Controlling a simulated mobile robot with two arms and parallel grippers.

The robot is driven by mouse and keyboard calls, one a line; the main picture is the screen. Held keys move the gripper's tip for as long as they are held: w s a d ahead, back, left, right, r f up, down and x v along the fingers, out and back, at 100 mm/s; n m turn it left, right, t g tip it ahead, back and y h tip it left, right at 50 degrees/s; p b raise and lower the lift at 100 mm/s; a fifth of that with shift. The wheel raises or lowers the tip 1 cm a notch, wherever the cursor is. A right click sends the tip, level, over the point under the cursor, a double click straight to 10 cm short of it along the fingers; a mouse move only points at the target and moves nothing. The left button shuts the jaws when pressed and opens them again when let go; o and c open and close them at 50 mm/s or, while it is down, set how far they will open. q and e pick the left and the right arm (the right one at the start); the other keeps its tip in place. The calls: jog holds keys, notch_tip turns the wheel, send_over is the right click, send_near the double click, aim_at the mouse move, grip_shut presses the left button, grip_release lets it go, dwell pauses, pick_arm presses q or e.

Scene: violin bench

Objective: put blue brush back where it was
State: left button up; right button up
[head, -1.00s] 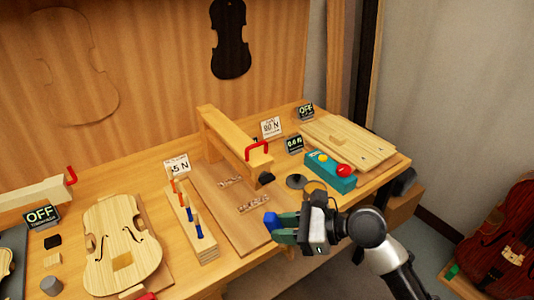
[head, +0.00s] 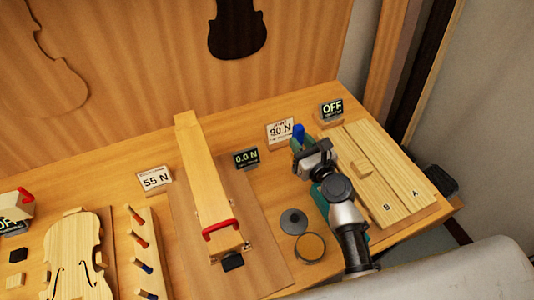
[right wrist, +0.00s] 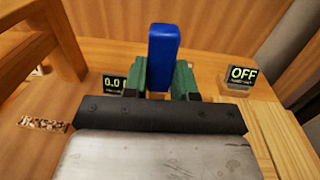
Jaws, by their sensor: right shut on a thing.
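My right gripper (head: 302,146) is shut on the blue brush (head: 298,131), near the back of the bench beside the "90 N" card. In the right wrist view the brush (right wrist: 163,57) stands up as a blue block between the green fingers (right wrist: 166,80); its lower part is hidden. A wooden rack (head: 128,262) at the left holds several upright pegs or brushes with orange and blue parts. My left gripper is not in view.
A wooden beam (head: 203,180) with a red handle stands on a brown board (head: 262,262). A grey disc (head: 293,222) and a round amber-topped tin (head: 310,247) lie right of it. Pale boards (head: 385,180) lie at the right. An "OFF" display (head: 331,110) stands behind them.

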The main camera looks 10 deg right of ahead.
jog(key=shift+w+a+f+m+t+h+b, duration=0.3)
jog(key=shift+a+f+m+h+b, duration=0.1)
jog(key=shift+a+f+h+b, duration=0.2)
pick_arm(q)
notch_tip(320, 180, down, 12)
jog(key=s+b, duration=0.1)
jog(key=b, duration=1)
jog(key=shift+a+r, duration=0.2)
pick_arm(e)
jog(key=w+a+f, duration=0.5)
jog(key=w+f, duration=0.4)
jog(key=f, duration=0.1)
jog(key=shift+a, duration=0.2)
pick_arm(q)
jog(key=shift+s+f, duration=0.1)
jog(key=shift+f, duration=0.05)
pick_arm(e)
jog(key=shift+f, duration=0.15)
jog(key=shift+f, duration=0.15)
jog(key=o, duration=0.9)
